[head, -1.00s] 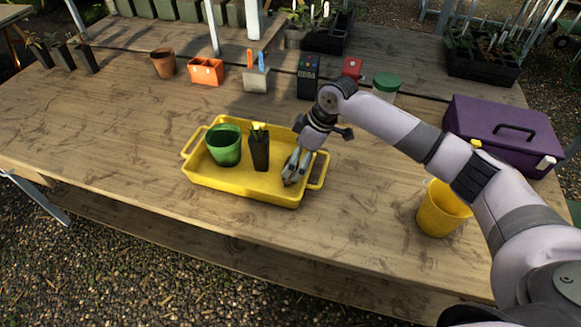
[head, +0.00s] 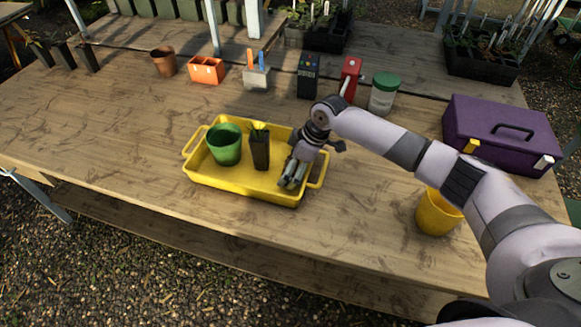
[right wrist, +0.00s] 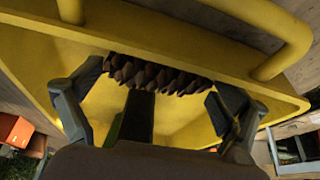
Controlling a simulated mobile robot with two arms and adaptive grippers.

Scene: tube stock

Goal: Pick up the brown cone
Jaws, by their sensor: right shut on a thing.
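The brown cone (right wrist: 158,75), dark and scaly, shows in the right wrist view between the two fingers of my right gripper (right wrist: 155,86). The gripper is shut on it, near the wall of the yellow tray (right wrist: 170,35). In the head view my right gripper (head: 293,181) points down into the right end of the yellow tray (head: 232,186). There the gripper hides the cone. I cannot tell whether the cone touches the tray. My left gripper is not in view.
A green pot (head: 224,146) and a black pot with a yellow-tipped plant (head: 260,150) stand in the tray, left of the gripper. A yellow bucket (head: 437,214) and a purple toolbox (head: 500,137) stand to the right. The table front is clear.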

